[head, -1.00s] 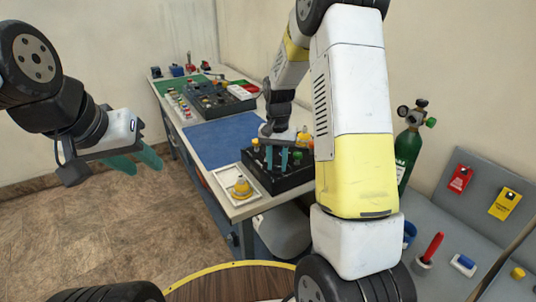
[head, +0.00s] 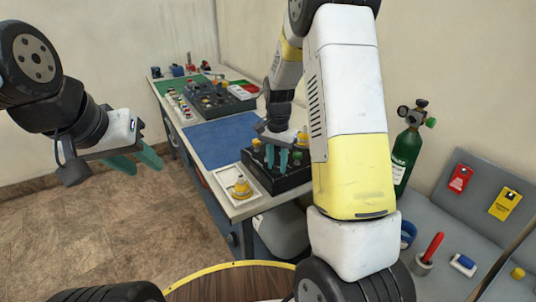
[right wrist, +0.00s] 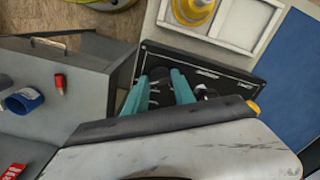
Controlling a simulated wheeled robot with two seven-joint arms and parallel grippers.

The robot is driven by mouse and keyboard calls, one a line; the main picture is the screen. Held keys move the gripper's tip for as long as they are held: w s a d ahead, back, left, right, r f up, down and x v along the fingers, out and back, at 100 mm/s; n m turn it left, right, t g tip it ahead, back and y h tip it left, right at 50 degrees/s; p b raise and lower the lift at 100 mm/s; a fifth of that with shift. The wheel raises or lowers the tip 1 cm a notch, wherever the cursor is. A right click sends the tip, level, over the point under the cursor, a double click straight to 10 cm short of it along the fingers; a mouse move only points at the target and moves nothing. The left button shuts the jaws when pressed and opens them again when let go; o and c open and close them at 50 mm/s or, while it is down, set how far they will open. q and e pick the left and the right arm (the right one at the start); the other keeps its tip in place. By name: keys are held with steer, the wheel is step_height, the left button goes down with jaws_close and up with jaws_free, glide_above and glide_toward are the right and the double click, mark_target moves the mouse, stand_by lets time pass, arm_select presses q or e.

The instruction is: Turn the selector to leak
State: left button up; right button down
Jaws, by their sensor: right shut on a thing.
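The black box (head: 262,180) with several coloured knobs sits at the near right end of the workbench. My right gripper (head: 277,160) points down at it, its teal fingers close together. In the right wrist view, the fingers (right wrist: 164,92) are shut on a small dark knob, which I take to be the selector (right wrist: 160,76); the fingers hide most of it. Its setting and labels cannot be read. My left gripper (head: 138,161) is open and empty, over the floor left of the bench.
A white tray (head: 250,205) with a yellow part (head: 241,187) stands left of the box. A blue mat (head: 226,140) lies behind it. A green cylinder (head: 407,150) and a grey surface with tags are at right.

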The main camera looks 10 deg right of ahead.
steer(key=shift+w, duration=0.1)
steer(key=c, duration=1)
jaws_free()
steer(key=shift+c, duration=0.2)
steer(key=shift+r, duration=0.1)
step_height(320, 180, up, 8)
steer(key=shift+f, duration=0.25)
steer(key=shift+r, duration=0.1)
